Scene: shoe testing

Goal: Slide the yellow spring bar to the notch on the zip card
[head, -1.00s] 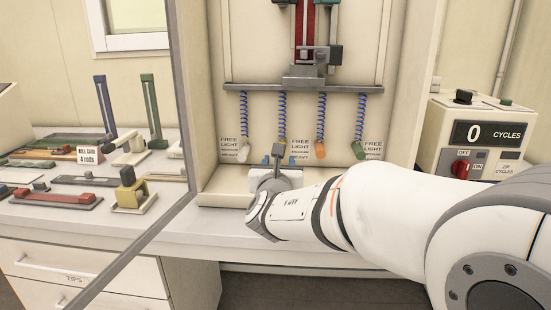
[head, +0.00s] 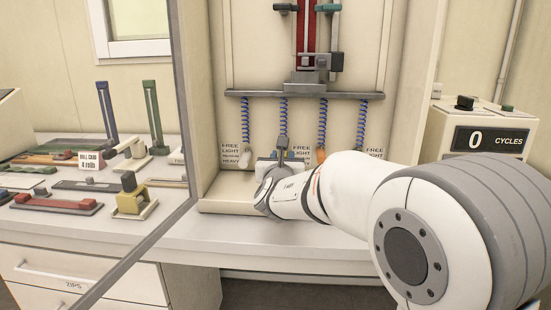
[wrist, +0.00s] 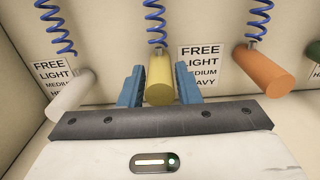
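The yellow spring bar (wrist: 159,80) hangs from a blue coil spring, in the middle of the wrist view. My gripper (wrist: 159,86) has its two blue fingers either side of the bar, with slim gaps that look open. In the head view my gripper (head: 283,160) is at the row of springs and hides most of the yellow bar. Printed labels reading FREE, LIGHT, MEDIUM, HEAVY (wrist: 203,65) are on the panel behind the bars. I cannot make out a zip card or its notch.
A white bar (wrist: 70,92) hangs left of the yellow one and an orange bar (wrist: 264,72) hangs right. A green bar (wrist: 314,52) shows at the right edge. The cycle counter box (head: 475,145) stands at right; a side table (head: 90,228) with clamps is at left.

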